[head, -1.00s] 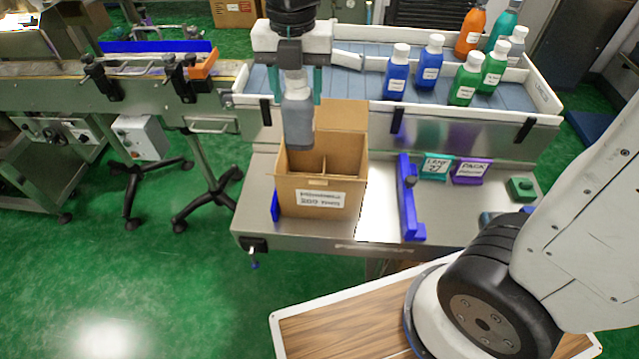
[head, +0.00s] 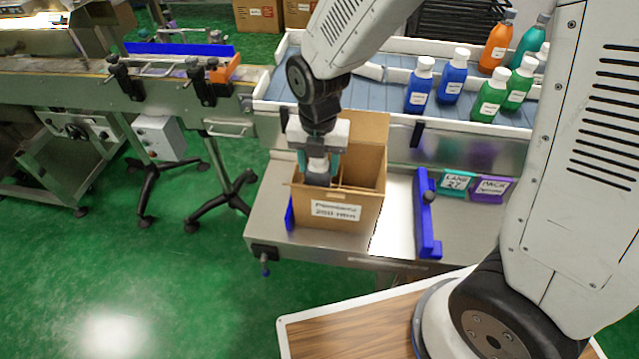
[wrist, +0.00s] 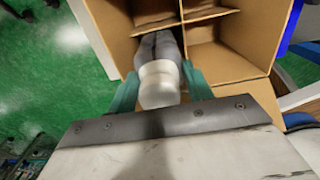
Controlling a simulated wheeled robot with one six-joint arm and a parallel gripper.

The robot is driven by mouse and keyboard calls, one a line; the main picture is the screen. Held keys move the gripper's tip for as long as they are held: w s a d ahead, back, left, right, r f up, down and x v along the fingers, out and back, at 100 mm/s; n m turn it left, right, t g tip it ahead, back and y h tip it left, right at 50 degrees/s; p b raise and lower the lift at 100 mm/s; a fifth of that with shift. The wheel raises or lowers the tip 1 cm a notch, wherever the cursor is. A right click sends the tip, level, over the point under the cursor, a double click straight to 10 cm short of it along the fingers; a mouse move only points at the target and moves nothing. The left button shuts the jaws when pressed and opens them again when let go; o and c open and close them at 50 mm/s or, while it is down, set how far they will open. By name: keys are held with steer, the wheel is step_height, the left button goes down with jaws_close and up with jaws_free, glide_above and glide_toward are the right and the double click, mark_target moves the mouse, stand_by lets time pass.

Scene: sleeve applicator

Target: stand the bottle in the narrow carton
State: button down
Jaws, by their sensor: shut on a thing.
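The bottle (head: 317,174) is grey with a white cap and hangs upright from my gripper, its lower part hidden inside the carton. My gripper (head: 319,164) is shut on it near the cap. In the wrist view the teal fingers of my gripper (wrist: 161,91) flank the white cap of the bottle (wrist: 160,82). The carton (head: 336,210) is brown cardboard, open at the top with a raised back flap and a white label. Dividers split it into compartments, and the bottle is in a left one. Whether it touches the carton floor is hidden.
A blue fence (head: 427,213) stands on the steel bench right of the carton. Blue (head: 419,86), green and orange bottles stand in the tray (head: 390,128) behind.

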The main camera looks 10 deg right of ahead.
mark_target(318, 185)
steer(key=shift+f, duration=3.55)
steer(key=c, duration=0.9)
jaws_free()
